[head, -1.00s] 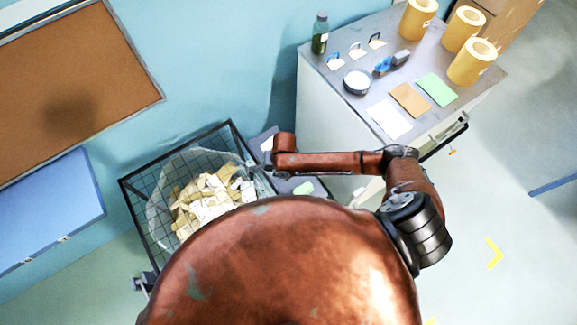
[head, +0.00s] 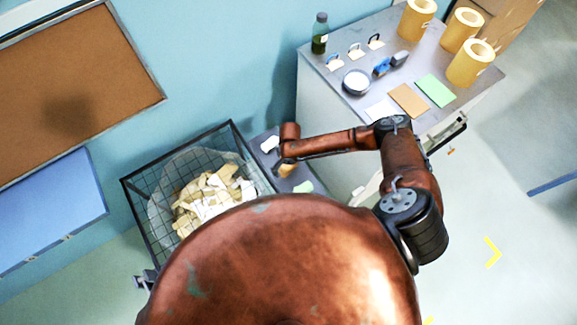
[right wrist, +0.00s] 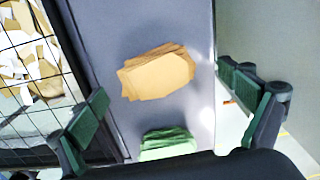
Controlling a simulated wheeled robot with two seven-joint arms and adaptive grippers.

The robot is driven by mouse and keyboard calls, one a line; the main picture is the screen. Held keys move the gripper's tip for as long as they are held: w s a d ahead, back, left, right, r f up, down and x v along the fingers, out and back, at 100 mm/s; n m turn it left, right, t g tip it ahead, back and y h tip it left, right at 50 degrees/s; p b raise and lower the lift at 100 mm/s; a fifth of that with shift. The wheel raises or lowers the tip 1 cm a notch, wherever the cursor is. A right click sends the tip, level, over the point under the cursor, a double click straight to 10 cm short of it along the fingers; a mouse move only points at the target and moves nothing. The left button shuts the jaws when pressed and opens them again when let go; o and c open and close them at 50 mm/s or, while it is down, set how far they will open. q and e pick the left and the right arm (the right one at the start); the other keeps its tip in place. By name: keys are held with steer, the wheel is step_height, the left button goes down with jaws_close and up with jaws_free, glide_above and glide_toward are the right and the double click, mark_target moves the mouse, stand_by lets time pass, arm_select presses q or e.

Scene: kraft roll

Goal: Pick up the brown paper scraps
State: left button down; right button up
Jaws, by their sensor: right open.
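The brown paper scraps (right wrist: 157,73) lie as a small, slightly fanned stack on a narrow grey surface (right wrist: 187,20) in the right wrist view. In the head view a bit of the brown scraps (head: 287,171) shows under the end of my right arm. My right gripper (right wrist: 168,106) is open and empty above the grey surface, its two fingers on either side of it, with the brown stack a little farther up the picture. In the head view my right gripper (head: 285,161) is small and mostly hidden by its wrist. My left gripper is not in view.
Green scraps (right wrist: 167,143) lie close to the brown stack. White scraps (head: 270,145) lie on its other side. A wire basket (head: 140,205) full of pale paper stands to the left. A counter (head: 440,60) with yellow rolls, a bottle and flat sheets stands to the right.

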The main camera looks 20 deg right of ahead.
steer(key=shift+f, duration=0.45)
steer(key=c, duration=1.2)
steer(key=shift+r, duration=0.1)
